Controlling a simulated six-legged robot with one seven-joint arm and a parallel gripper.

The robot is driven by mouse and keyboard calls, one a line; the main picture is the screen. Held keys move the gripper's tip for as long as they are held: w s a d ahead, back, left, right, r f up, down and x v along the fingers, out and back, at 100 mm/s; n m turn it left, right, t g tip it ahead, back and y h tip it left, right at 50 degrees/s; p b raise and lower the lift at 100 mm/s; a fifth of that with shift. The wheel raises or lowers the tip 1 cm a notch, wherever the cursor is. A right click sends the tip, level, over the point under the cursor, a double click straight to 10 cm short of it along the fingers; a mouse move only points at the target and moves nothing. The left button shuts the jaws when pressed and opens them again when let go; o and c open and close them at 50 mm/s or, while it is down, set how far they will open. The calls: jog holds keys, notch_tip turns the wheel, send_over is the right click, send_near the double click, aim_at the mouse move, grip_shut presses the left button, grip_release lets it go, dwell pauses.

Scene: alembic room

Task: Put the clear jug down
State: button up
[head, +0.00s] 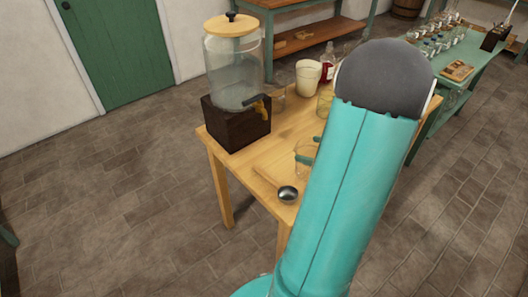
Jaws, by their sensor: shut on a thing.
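The clear jug (304,172) is at the front part of the wooden table (263,178), partly hidden behind my arm. Small teal parts of my gripper (310,149) show at the jug's upper part, and the gripper is shut on it. Most of the gripper is hidden by my arm. The jug looks upright. I cannot tell whether its base touches the tabletop.
A large glass dispenser (232,72) on a dark wooden base stands at the table's left. A metal bowl (288,194) is at the near edge. A cream-coloured container (307,76) and a red bottle (328,66) stand at the back. A green table (468,55) is beyond.

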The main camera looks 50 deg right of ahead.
jog(key=w+r+x, duration=0.1)
jog(key=r+x, duration=0.2)
jog(key=x, duration=1.5)
jog(key=shift+w+a+r, duration=0.15)
jog(key=shift+w, duration=0.05)
jog(key=o, duration=1.6)
jog(key=shift+c, duration=0.2)
jog(key=v, duration=1.2)
